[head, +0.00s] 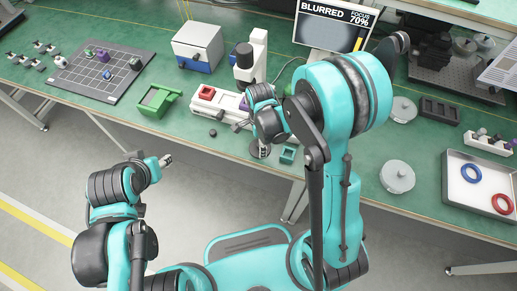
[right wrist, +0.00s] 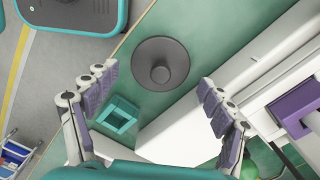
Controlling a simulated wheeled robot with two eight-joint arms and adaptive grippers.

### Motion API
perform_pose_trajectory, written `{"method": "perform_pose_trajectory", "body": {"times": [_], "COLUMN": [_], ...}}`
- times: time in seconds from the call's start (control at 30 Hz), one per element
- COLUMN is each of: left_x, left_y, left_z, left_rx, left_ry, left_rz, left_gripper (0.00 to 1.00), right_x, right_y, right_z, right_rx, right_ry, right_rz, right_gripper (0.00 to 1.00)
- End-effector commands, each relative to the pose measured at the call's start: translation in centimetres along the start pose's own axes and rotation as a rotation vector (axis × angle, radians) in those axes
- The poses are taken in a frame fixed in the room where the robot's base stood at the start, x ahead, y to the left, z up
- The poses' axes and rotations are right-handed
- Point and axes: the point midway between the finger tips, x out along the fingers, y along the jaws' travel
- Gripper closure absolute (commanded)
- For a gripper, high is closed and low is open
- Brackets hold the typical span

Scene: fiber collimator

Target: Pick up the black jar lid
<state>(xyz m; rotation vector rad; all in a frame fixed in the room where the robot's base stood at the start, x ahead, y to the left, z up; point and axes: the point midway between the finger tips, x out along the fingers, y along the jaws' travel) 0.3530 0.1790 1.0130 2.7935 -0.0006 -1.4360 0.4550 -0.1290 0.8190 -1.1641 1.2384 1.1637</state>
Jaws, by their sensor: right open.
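The black jar lid (right wrist: 176,48) is a dark disc with a round knob in its middle.
A teal square frame (right wrist: 118,117) lies close to the lid, by my left-hand finger in the right wrist view. A white fixture (right wrist: 185,130) stands on the other side. A green holder (head: 158,101), white box (head: 198,47) and tray (head: 457,194) stand farther off.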

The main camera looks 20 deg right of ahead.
Motion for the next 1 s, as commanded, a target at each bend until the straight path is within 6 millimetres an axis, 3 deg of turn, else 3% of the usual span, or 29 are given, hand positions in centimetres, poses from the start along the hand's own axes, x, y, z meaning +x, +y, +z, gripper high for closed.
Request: {"method": "perform_pose_trajectory", "body": {"times": [0.03,0.13,0.37,0.53,1.0], "left_x": [0.7,1.1,1.0,1.0,1.1], "left_y": [0.0,0.0,0.0,0.0,0.0], "left_z": [0.5,0.8,0.7,0.7,0.8], "left_rx": [0.000,0.000,0.000,0.000,0.000], "left_ry": [0.000,0.000,0.000,0.000,0.000], "left_rz": [0.000,0.000,0.000,0.000,0.000], "left_gripper": [0.56,0.56,0.56,0.56,0.56], "right_x": [1.3,2.6,2.7,2.6,2.7], "right_y": [-0.1,-0.1,-0.1,-0.1,-0.1], "right_z": [0.1,0.0,0.0,0.0,0.1], "right_rx": [0.000,0.000,-0.001,-0.001,-0.001], "right_ry": [0.000,0.000,0.000,0.000,0.000], "right_rz": [0.000,0.000,-0.001,-0.001,0.000], "right_gripper": [0.18,0.18,0.18,0.57,0.66]}}
